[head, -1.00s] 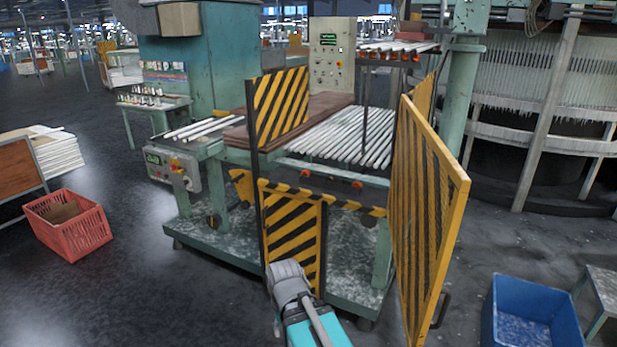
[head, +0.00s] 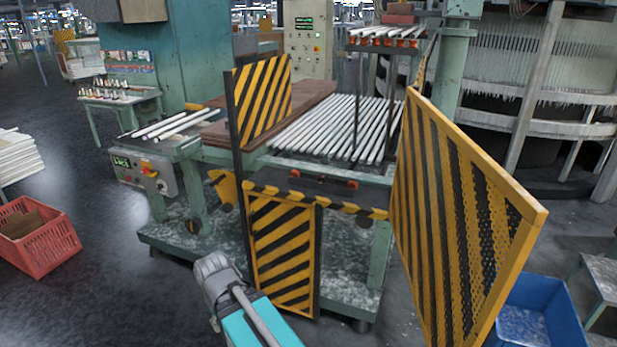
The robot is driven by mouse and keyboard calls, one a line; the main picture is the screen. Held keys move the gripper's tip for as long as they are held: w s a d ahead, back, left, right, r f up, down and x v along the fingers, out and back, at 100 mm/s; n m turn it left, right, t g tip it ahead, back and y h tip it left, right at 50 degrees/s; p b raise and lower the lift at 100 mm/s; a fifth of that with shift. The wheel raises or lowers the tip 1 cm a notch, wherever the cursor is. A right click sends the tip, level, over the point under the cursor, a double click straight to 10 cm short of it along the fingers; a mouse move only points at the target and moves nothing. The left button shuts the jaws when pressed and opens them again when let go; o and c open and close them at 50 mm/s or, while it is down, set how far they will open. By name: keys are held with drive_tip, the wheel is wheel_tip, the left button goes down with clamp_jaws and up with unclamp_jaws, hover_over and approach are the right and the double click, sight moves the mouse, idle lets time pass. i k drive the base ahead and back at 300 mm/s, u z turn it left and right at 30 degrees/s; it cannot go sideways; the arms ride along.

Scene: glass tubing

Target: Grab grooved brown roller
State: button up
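I cannot clearly make out a grooved brown roller in the head view. The machine has a flat reddish-brown bed (head: 309,97) behind a striped guard. Small orange-brown parts (head: 385,39) sit under the white tubes on the upper rack, but they are too small to tell their shape. My arm, grey and teal, reaches up from the bottom edge, left of the lower striped panel. My gripper's fingers do not show.
Yellow-black guards stand in front of the machine; the large right one (head: 465,225) is swung outward. White glass tubes (head: 345,128) lie on the machine. A red crate (head: 50,245) is at left and a blue bin (head: 545,310) at right.

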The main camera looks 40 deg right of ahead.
sight(323, 179)
drive_tip(key=z, duration=0.15)
drive_tip(key=i, duration=0.55)
drive_tip(key=z, duration=0.65)
drive_tip(key=i, duration=0.55)
drive_tip(key=z, duration=0.55)
